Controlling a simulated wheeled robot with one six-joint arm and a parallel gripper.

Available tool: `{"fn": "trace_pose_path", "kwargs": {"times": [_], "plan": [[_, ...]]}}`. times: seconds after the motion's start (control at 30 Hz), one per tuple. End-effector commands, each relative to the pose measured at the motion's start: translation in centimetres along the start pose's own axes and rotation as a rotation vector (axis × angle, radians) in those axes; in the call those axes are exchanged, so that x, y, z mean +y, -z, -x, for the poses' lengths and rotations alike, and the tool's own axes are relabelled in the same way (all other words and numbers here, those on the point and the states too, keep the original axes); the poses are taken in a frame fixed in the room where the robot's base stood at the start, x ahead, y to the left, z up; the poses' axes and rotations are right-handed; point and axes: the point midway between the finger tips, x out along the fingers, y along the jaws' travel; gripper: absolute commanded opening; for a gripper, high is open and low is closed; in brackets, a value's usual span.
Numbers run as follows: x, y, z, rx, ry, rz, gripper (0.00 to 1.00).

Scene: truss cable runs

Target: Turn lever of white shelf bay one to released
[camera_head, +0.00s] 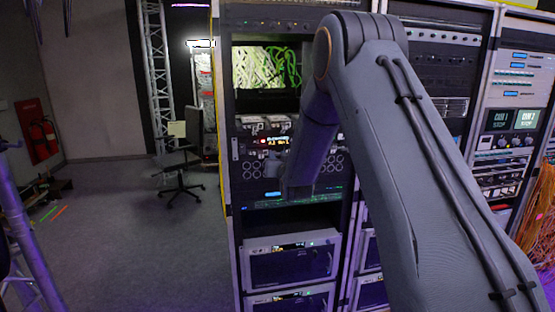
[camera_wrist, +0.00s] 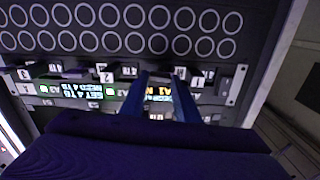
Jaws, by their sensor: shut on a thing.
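The white shelf row (camera_head: 262,143) is set in the rack in the head view, left of my arm. In the wrist view it is a strip (camera_wrist: 230,85) with small displays, number tags and black levers (camera_wrist: 90,74). My gripper (camera_wrist: 166,80) is at the right part of this strip, its two dark blue fingers close together over an amber display marked A1 (camera_wrist: 158,92). The fingers are shut on a lever there, which they mostly hide. I cannot tell its exact angle. In the head view my arm hides the gripper's tips.
Rows of round ports (camera_wrist: 120,28) lie beside the strip in the wrist view. Open floor (camera_head: 130,235) lies to the left, with an office chair (camera_head: 182,170).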

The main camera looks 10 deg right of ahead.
Motion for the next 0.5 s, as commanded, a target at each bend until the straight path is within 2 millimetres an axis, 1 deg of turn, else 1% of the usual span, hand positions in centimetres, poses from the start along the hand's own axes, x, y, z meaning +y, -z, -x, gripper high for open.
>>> {"fn": "trace_pose_path", "kwargs": {"times": [0.17,0.5], "plan": [[0.08,-0.23,-0.09,0.002,0.0,-0.129,0.06],[0.2,-0.25,-0.08,0.003,0.001,-0.45,0.06]]}}
